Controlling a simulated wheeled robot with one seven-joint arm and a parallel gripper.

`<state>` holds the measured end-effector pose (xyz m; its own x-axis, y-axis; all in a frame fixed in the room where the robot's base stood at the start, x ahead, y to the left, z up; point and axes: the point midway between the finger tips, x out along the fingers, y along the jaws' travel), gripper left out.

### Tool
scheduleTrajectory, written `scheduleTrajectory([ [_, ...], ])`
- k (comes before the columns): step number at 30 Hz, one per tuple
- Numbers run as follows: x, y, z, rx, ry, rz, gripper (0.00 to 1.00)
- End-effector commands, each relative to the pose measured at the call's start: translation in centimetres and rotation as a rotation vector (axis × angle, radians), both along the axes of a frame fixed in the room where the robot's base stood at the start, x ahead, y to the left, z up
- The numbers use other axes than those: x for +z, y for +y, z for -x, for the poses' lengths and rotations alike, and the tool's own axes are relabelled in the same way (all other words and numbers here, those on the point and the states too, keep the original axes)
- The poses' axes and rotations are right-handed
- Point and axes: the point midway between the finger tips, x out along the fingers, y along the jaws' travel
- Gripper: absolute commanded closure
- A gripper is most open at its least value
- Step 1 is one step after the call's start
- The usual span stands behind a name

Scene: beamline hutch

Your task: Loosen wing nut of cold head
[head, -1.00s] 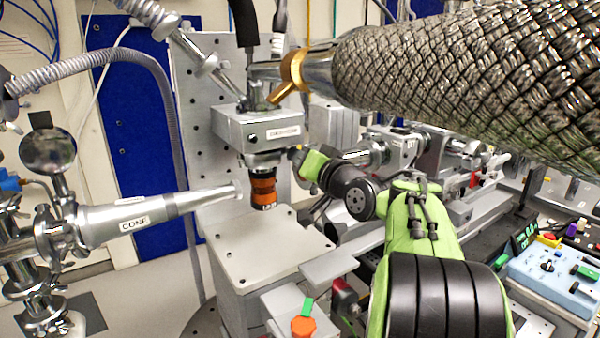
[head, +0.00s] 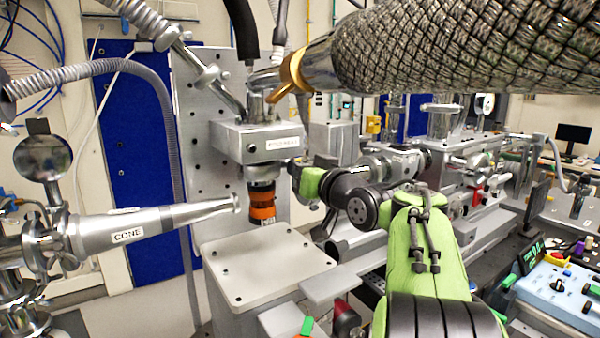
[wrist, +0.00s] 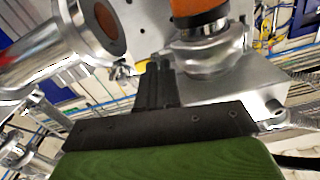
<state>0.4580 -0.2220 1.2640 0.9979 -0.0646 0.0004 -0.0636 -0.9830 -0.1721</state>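The cold head shows in the head view as a grey block (head: 262,141) with an orange-banded black cylinder (head: 262,203) under it. In the wrist view the orange part (wrist: 197,12) and a silver flange (wrist: 207,50) appear beside my fingers. A small silver winged piece, probably the wing nut (wrist: 122,72), shows just left of the fingertips. My gripper (wrist: 158,64) has its black fingers close together beside the flange. I cannot tell whether a gap remains between them or whether they touch the nut. In the head view the gripper tip is hard to make out beside the flange.
A silver cone (head: 128,236) labelled CONE points at the cold head from the left. A bare grey plate (head: 265,265) lies below it. A thick braided hose (head: 450,50) crosses above my arm. A blue control box (head: 555,290) stands at the lower right.

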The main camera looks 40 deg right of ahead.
Motion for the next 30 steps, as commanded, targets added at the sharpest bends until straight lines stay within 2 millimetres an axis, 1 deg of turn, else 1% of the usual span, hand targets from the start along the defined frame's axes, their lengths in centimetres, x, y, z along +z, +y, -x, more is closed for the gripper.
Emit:
scheduleTrajectory([
  [6, 0.1, 0.1, 0.0, 0.002, -0.001, 0.0, 1.0],
  [7, 0.1, 0.1, 0.0, 0.002, -0.001, -0.001, 0.92],
  [8, 0.1, 0.1, 0.0, 0.002, -0.001, -0.001, 0.87],
  [9, 0.1, 0.1, 0.0, 0.002, -0.001, -0.001, 0.85],
  [16, 0.0, 0.0, 0.0, 0.001, -0.001, -0.001, 0.85],
  [18, 0.0, 0.0, 0.4, 0.0, -0.001, -0.002, 0.85],
  [20, 0.1, 0.0, 1.3, -0.003, -0.002, -0.001, 0.85],
  [23, 0.1, 0.1, 3.7, -0.005, -0.002, -0.002, 0.85],
  [30, 0.1, 0.6, 10.6, -0.005, -0.003, -0.002, 0.85],
])
